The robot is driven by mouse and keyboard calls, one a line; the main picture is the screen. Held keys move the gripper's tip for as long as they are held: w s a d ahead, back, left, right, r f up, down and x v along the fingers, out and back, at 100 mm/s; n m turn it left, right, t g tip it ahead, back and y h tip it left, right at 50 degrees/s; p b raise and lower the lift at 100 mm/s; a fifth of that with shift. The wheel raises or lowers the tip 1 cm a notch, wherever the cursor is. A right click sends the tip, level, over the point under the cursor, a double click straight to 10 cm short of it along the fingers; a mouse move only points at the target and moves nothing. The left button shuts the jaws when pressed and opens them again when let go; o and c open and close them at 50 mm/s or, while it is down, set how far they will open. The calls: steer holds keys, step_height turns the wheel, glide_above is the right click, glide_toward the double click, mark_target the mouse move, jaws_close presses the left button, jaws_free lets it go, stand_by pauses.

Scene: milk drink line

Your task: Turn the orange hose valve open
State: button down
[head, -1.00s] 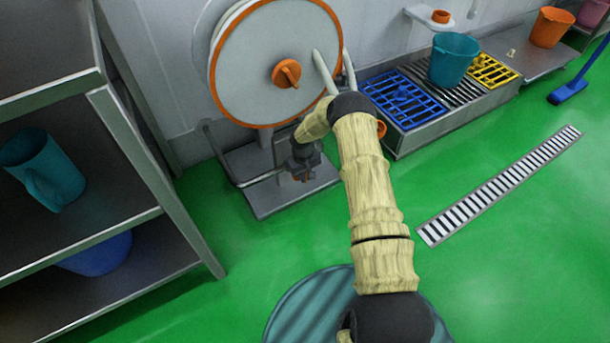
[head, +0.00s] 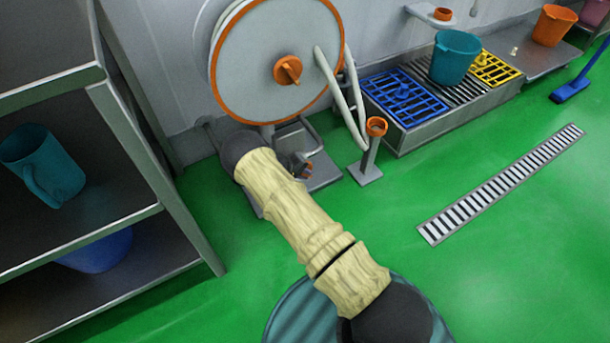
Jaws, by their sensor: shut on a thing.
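The hose reel (head: 250,65) is a large white disc with an orange rim and an orange hub knob (head: 287,70), against the wall at upper middle. Below it, low over its grey base, a small part of my gripper (head: 301,163) shows past my arm. It is shut on a small orange part, which I take to be the orange hose valve (head: 308,172). Only a sliver of orange shows. My arm hides most of the gripper and valve, so the handle's angle cannot be told.
A post with an orange ring (head: 376,127) stands just right of the reel base, under the white hose (head: 335,85). A metal shelf (head: 150,180) with a teal jug (head: 45,165) is at left. A grated trough (head: 440,118) stands at right.

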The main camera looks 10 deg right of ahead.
steer(key=t+h+b, duration=0.1)
steer(key=h+b, duration=0.2)
steer(key=f+t+h+b, duration=0.1)
steer(key=h+b, duration=0.2)
steer(key=shift+a+f, duration=0.1)
steer(key=shift+a, duration=0.1)
steer(key=h+b, duration=0.2)
steer(key=b, duration=0.1)
steer(key=shift+t, duration=0.3)
steer(key=shift+r+h+b, duration=0.2)
steer(key=shift+h+b, duration=0.45)
steer(key=shift+h, duration=0.15)
steer(key=shift+s+d, duration=0.1)
steer(key=c, duration=1.5)
jaws_free()
steer(key=shift+o, duration=0.2)
steer(key=shift+r, duration=0.15)
